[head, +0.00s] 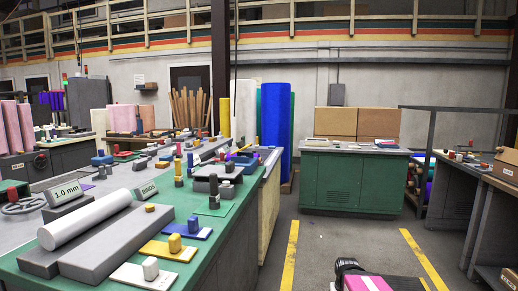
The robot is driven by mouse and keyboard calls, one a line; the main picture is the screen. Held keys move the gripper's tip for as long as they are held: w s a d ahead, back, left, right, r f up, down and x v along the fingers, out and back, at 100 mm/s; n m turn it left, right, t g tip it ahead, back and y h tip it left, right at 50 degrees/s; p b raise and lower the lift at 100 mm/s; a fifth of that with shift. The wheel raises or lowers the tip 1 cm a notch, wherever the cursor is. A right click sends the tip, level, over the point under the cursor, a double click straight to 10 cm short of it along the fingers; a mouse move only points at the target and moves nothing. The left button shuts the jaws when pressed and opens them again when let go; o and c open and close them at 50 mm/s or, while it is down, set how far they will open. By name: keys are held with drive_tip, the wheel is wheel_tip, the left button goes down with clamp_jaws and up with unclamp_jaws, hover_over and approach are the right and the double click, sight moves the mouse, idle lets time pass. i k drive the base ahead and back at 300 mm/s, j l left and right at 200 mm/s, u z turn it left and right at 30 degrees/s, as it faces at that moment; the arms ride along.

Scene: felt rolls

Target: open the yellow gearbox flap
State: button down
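I cannot make out a gearbox with a yellow flap for certain in the head view. A flat yellow plate (166,251) with a small yellow block (175,242) on it lies on the near left workbench, close to its front edge. A smaller yellow piece (150,208) sits beside the white roll. Whether any of these belongs to a gearbox cannot be told. My gripper's fingers are not visible. A dark rounded part shows at the bottom edge, and I cannot tell what it is.
The long green-topped workbench (232,215) on the left holds a white roll (85,220), grey slabs and many small parts. A green cabinet (345,183) stands ahead, near a tall blue roll (274,125). Grey floor between yellow lines (290,255) is mostly clear. Another bench (490,180) stands right.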

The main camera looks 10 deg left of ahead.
sight(241, 146)
drive_tip(key=i+l, duration=0.3)
drive_tip(key=i, duration=0.15)
drive_tip(key=i+l, duration=0.35)
drive_tip(key=i, duration=0.1)
